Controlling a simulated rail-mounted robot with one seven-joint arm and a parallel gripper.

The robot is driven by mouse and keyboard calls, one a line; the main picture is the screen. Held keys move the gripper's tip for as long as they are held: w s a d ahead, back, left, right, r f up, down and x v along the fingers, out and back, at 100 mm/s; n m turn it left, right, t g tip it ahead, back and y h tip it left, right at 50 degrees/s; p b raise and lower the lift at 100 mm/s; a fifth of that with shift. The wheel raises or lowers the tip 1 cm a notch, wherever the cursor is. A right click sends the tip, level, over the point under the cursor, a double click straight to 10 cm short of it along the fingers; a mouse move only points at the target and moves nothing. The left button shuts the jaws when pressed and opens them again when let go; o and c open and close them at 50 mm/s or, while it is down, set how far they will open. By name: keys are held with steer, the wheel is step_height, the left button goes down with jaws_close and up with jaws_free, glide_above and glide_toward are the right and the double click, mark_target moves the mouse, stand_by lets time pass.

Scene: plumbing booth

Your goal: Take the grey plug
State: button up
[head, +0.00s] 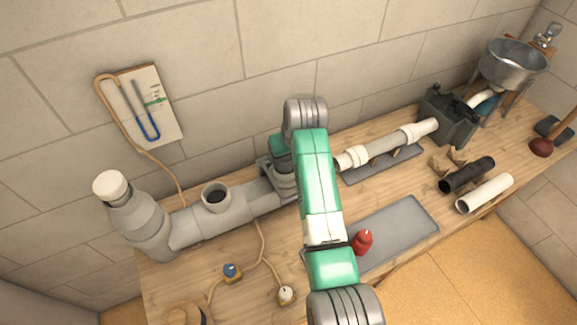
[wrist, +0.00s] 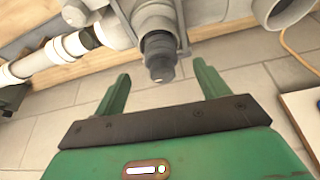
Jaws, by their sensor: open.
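The grey plug (wrist: 159,48) is a dark grey stepped piece with a narrow tip. In the wrist view it sits at the end of a lighter grey pipe branch (wrist: 157,20) and points towards my gripper (wrist: 161,70). My gripper is open. Its two green fingers stand on either side of the plug's tip, with a visible gap on both sides in the picture. I cannot tell how far the tip reaches between them. In the head view my arm hides the plug and most of the gripper, above the grey pipe run (head: 240,204).
A white-jointed pipe (head: 385,147) lies right of my arm. Black (head: 467,175) and white (head: 485,194) pipes lie farther right. A board with a hose (head: 145,108) hangs on the wall.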

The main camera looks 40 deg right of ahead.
mark_target(286, 158)
steer(key=b+x, duration=0.2)
steer(key=x, duration=0.4)
steer(key=shift+w+d+f, duration=0.1)
steer(key=shift+w+f, duration=0.05)
steer(key=shift+w, duration=0.1)
steer(key=shift+c, duration=0.4)
steer(key=c, duration=1.3)
steer(key=shift+r, duration=0.55)
step_height(286, 158, up, 3)
steer(key=shift+r+p, duration=0.1)
steer(key=shift+p, duration=0.55)
steer(key=s+a+p, duration=0.1)
steer(key=s+a, duration=0.1)
steer(key=s, duration=0.2)
steer(key=s+a+p, duration=0.1)
steer(key=s+a, duration=0.2)
steer(key=s, duration=0.2)
steer(key=s+a+p, duration=0.1)
steer(key=s+a, duration=0.2)
steer(key=s, duration=0.1)
steer(key=shift+s+a+r, duration=0.25)
steer(key=shift+s+r, duration=0.05)
steer(key=shift+r, duration=0.1)
